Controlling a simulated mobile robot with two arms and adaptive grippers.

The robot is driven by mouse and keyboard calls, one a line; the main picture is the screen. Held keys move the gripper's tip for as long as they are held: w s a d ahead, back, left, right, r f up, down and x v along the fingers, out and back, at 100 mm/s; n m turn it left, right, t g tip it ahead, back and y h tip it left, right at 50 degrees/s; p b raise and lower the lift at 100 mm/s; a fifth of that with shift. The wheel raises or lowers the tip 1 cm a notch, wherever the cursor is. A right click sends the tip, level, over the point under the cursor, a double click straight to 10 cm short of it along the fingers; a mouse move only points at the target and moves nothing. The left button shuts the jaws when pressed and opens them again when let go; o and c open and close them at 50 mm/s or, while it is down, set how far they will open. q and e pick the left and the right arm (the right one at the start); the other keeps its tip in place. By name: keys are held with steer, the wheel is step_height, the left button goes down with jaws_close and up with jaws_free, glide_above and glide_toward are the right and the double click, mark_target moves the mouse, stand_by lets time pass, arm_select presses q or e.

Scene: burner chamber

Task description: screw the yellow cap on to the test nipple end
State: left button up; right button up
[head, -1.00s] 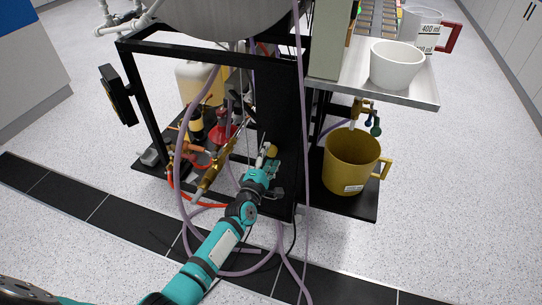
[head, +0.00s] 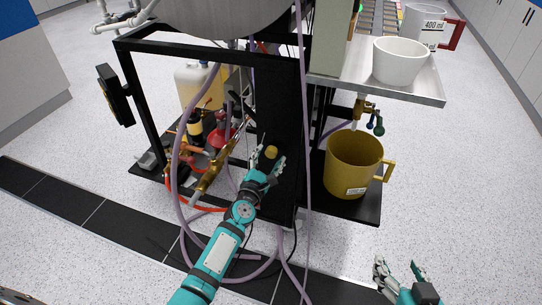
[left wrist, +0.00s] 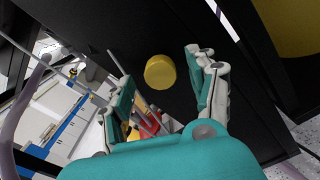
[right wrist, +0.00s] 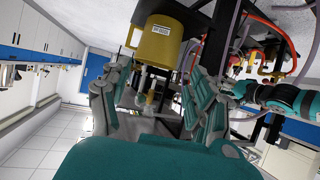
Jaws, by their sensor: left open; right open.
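The round yellow cap (head: 271,152) is at the dark panel in the lower frame of the rig. It also shows in the left wrist view (left wrist: 160,72), ahead of and between the left fingers. My left gripper (head: 268,163) is open, its fingers either side of the cap in the picture; I see no clear contact. My right gripper (head: 398,273) is open and empty, low at the right of the head view, well away from the cap. I cannot make out which fitting is the test nipple end; a brass fitting (head: 207,180) lies left of my left gripper.
Purple hoses (head: 178,190) loop beside my left arm. A black frame post (head: 143,103) stands at the left. A yellow mug (head: 352,165) stands on the black base at the right, below a metal shelf (head: 425,90) holding a white bowl (head: 399,61).

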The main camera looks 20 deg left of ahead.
arm_select(q)
steer(key=shift+n, duration=0.5)
arm_select(e)
steer(key=shift+w+a+r+t, duration=0.15)
steer(key=shift+w+r+t, duration=0.25)
steer(key=shift+r, duration=0.1)
arm_select(q)
steer(key=shift+w+b, duration=0.4)
steer(key=shift+w, duration=0.8)
arm_select(e)
steer(key=r, duration=0.1)
steer(key=w+r+t, duration=0.1)
steer(key=a+r+t+y, duration=0.1)
steer(key=shift+w+r, duration=0.2)
steer(key=shift+w, duration=0.05)
arm_select(q)
steer(key=shift+r, duration=0.1)
steer(key=shift+c, duration=0.3)
steer(key=c, duration=1.1)
steer(key=shift+r, duration=0.1)
jaws_close()
